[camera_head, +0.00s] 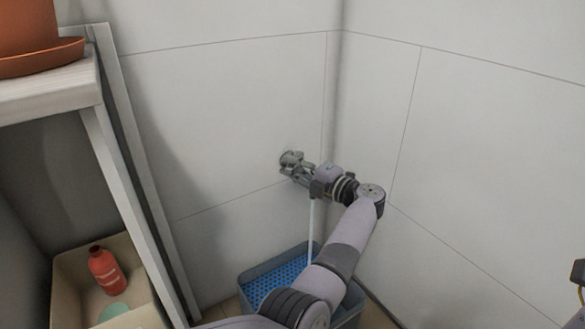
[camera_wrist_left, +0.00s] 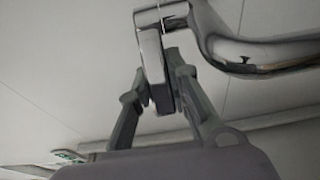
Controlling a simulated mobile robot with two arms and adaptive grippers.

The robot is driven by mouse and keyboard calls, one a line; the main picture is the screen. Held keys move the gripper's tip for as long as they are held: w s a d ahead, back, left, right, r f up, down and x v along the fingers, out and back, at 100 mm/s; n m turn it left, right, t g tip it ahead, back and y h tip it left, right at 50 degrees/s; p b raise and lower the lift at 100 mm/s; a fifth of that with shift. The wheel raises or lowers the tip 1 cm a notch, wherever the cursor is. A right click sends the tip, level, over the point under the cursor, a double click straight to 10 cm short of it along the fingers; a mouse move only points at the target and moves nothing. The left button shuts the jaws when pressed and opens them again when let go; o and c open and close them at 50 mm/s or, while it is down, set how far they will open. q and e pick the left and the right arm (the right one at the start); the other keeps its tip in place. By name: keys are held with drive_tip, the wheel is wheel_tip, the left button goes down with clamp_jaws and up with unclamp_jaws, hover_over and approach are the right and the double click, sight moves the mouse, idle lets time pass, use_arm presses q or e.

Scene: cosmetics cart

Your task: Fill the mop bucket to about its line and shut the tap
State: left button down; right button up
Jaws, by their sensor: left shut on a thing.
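A chrome tap (camera_head: 289,158) is fixed low on the tiled wall. In the left wrist view its curved spout (camera_wrist_left: 262,52) runs off to the right. My left gripper (camera_head: 302,174) is at the tap. In the left wrist view the gripper (camera_wrist_left: 168,88) is shut on the flat lever handle (camera_wrist_left: 152,62), with a finger on each side. A thin pale stream of water (camera_head: 311,232) falls from the tap to the grey-blue mop bucket (camera_head: 245,277) below. A blue perforated insert (camera_head: 277,279) covers part of the bucket's top. My left arm hides its right side. The water level and fill line cannot be seen.
A pale wooden shelf unit (camera_head: 128,150) stands at the left, with a terracotta pot (camera_head: 28,28) on top. A beige bin (camera_head: 70,287) below holds a red bottle (camera_head: 106,270). The walls meet in a corner just right of the tap.

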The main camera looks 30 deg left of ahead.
use_arm(q)
drive_tip(key=shift+f, duration=0.1)
drive_tip(key=c, duration=1.5)
unclamp_jaws()
